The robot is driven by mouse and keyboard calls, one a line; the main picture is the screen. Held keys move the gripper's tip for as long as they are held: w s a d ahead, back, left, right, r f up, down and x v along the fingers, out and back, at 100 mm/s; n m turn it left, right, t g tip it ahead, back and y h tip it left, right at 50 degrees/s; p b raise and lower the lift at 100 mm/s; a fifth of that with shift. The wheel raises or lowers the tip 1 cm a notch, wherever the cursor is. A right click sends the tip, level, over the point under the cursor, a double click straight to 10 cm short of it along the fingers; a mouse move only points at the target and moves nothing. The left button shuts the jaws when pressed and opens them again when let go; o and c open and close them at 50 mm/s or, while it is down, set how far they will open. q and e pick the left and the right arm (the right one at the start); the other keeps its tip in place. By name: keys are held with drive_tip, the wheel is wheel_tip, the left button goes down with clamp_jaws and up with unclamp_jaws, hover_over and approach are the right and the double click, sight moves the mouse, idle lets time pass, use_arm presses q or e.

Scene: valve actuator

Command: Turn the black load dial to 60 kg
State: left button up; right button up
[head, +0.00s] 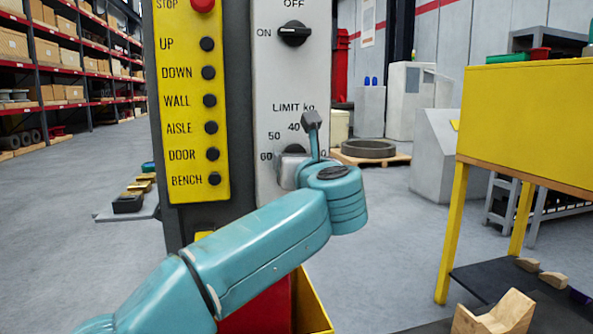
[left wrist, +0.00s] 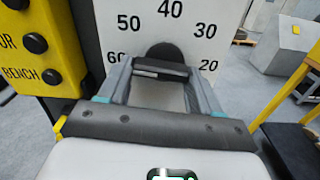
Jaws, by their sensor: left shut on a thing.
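The black load dial (left wrist: 163,52) sits on the pale panel, under the numbers 50, 40 and 30, with 60 at its left and 20 at its right. Its grip bar lies nearly level, and a pale line on its left half points left, near the 60. My left gripper (left wrist: 160,72) is shut on the dial, with a finger at each side. In the head view my left gripper (head: 292,168) is at the panel below "LIMIT kg", and the wrist hides most of the dial. My right gripper is not in view.
Above is a black ON/OFF switch (head: 294,33) pointing to ON. A yellow button strip (head: 190,110) with a red stop button (head: 202,5) is left of the panel.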

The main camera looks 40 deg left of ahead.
use_arm(q)
drive_tip(key=shift+f+n, duration=0.2)
drive_tip(key=shift+n, duration=0.4)
drive_tip(key=o, duration=1.1)
drive_tip(key=shift+r, duration=0.1)
drive_tip(key=shift+c, duration=0.2)
drive_tip(key=v, duration=1.6)
drive_tip(key=shift+d, duration=0.2)
